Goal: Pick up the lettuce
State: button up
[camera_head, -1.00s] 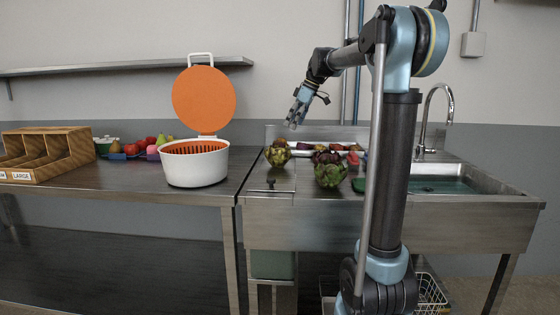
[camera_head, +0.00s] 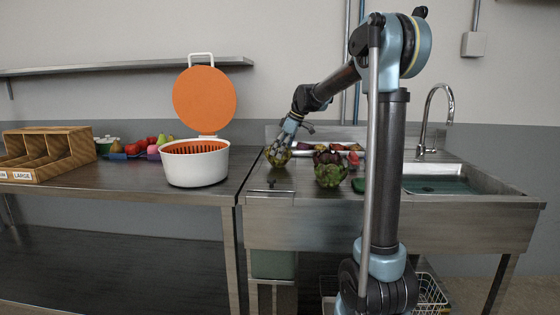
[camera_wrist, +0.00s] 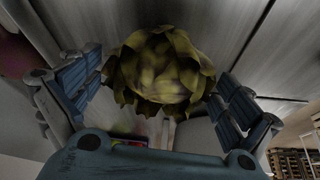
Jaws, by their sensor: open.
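A yellow-green leafy head, which looks like the lettuce (camera_head: 278,157), sits on the left part of the steel sink counter (camera_head: 262,205). My gripper (camera_head: 282,143) is right over it, pointing down, with its fingers around its upper part. In the wrist view the leafy head (camera_wrist: 160,72) lies between the two spread finger sets of my gripper (camera_wrist: 158,80). The fingers are open; I cannot tell whether any finger touches the leaves. The head's underside is hidden.
A greener leafy head (camera_head: 330,175) stands close to the right, with a purple one (camera_head: 327,156) behind it. The sink basin (camera_head: 440,185) is further right. A white pot with an orange inside (camera_head: 197,165) and a wooden rack (camera_head: 45,152) stand on the left table.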

jog(key=shift+x, duration=1.2)
jog(key=c, duration=1.2)
notch_tip(320, 180, up, 10)
jog(key=shift+r, duration=0.1)
